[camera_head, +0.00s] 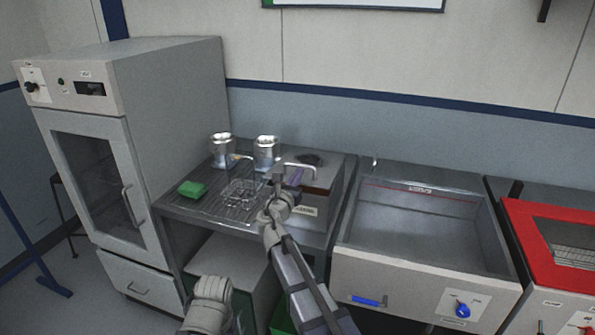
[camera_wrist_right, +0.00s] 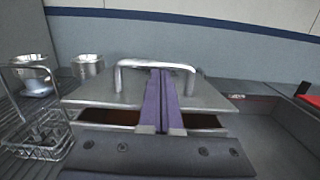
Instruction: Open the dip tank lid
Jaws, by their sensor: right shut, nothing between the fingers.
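The dip tank (camera_head: 308,207) is a small metal box with a label on its front, on the steel bench. Its flat grey lid (camera_wrist_right: 100,93) has a bent bar handle (camera_wrist_right: 130,66), which also shows in the head view (camera_head: 300,165). In the wrist view a gap with a reddish-brown inside (camera_wrist_right: 108,117) shows below the lid's near edge. My right gripper (camera_head: 297,173) is at the handle, its purple fingers (camera_wrist_right: 163,72) shut together with nothing between them. The fingertips reach the bar; I cannot tell whether they touch it.
A wire basket (camera_head: 241,192), a green block (camera_head: 193,189) and two metal pots (camera_head: 266,150) stand left of the tank. A wide open basin (camera_head: 425,235) is to the right, then a red-framed unit (camera_head: 545,245). A tall cabinet (camera_head: 130,130) stands at left.

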